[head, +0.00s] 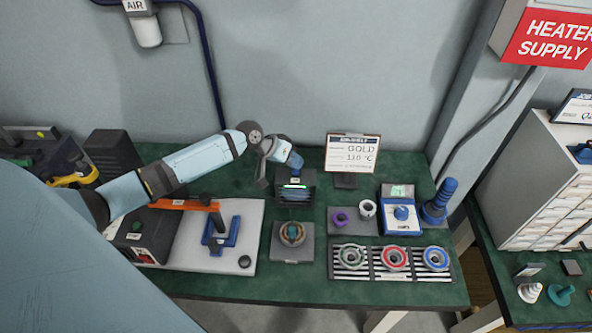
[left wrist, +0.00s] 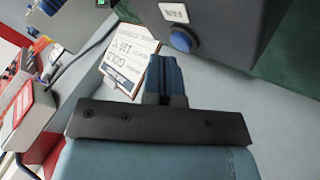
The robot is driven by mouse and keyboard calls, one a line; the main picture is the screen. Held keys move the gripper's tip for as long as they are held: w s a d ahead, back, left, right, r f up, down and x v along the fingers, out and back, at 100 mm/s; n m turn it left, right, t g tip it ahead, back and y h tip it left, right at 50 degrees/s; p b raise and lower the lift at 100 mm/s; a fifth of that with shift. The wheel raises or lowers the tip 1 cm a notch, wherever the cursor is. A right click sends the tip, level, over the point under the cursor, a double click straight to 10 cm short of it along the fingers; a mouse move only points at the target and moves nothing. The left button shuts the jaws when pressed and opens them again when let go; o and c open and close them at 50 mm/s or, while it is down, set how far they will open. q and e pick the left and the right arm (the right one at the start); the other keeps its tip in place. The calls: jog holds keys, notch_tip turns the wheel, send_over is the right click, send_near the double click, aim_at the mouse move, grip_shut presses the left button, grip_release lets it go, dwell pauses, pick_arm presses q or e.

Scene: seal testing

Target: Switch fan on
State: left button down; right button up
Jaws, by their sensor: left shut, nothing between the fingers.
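The fan unit is a dark box (head: 294,191) on the green bench in the head view, just below my left gripper (head: 295,161). In the left wrist view the dark box (left wrist: 225,40) carries a white FAN label and a round blue button (left wrist: 181,40). My left gripper (left wrist: 163,60) is shut and empty, its blue fingertips close to the button. I cannot tell whether they touch it. In the head view the button is not clearly visible. My right gripper is in neither view.
A GOLD card (head: 352,153) stands behind and right of the fan. A ring on a grey block (head: 292,250) lies in front. A slotted rack (head: 390,262) with three rings and a blue-and-white device (head: 400,212) are to the right. An orange-handled press (head: 220,236) is at left.

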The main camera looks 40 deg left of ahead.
pick_arm(q)
jog(key=shift+r+p, duration=2.5)
jog(key=shift+r, duration=0.55)
jog(key=shift+f, duration=0.1)
